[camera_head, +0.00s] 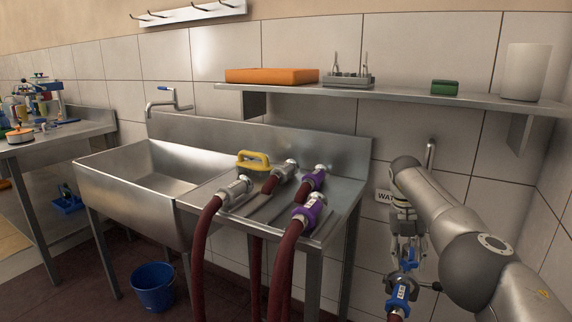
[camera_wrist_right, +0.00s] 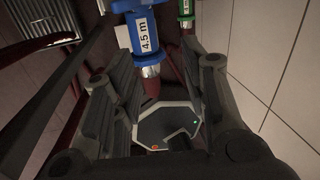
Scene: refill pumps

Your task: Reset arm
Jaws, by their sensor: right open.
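My right gripper (camera_head: 404,258) hangs at the right of the head view, pointing down near the wall. In the right wrist view its two dark fingers (camera_wrist_right: 158,65) stand apart, with nothing clamped between them. A blue hose coupling (camera_head: 399,287) with a white label is just below the fingertips. In the right wrist view the blue coupling (camera_wrist_right: 146,32) reads "4.5 m" and lies just beyond the fingers; whether they touch it I cannot tell. My left gripper is in neither view.
A steel sink (camera_head: 120,185) with a drainboard holds grey couplings (camera_head: 236,188) and purple couplings (camera_head: 309,212) on dark red hoses. A wall shelf (camera_head: 420,97) is above my right arm. A green coupling (camera_wrist_right: 187,12) is near the blue one. A blue bucket (camera_head: 153,287) stands on the floor.

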